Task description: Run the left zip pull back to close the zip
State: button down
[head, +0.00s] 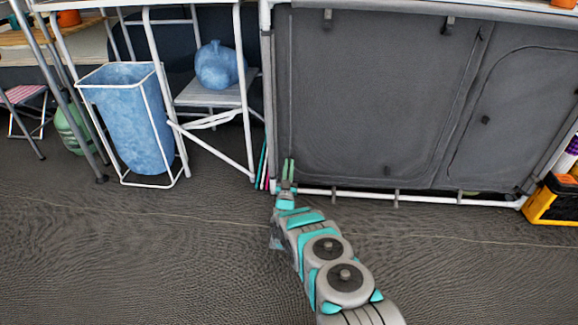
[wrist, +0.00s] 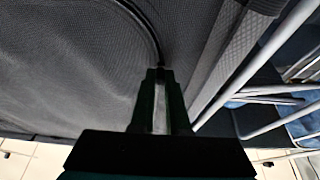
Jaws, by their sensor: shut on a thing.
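The grey fabric cabinet front (head: 375,95) has a left panel edged by a dark zip line. In the wrist view, this zip (wrist: 150,25) curves down to my fingertips. My gripper (head: 288,168) is at the lower left corner of the left panel, just above the white bottom rail. In the wrist view, my gripper's fingers (wrist: 161,80) are close together at the zip, shut on the left zip pull. The pull itself is hidden between the fingers. The left panel hangs flat; I cannot tell how much of its zip is open.
A right panel (head: 520,110) has its own curved zip line. A white bottom rail (head: 350,194) runs under the cabinet. A blue bin (head: 125,115) in a white frame and a small shelf (head: 215,95) stand left. A yellow-black crate (head: 552,200) is right. The floor in front is clear.

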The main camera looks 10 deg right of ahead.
jog(key=shift+r, duration=0.1)
jog(key=c, duration=0.9)
grip_release()
jog(key=p+v, duration=0.1)
jog(key=v, duration=0.7)
jog(key=shift+w, duration=0.1)
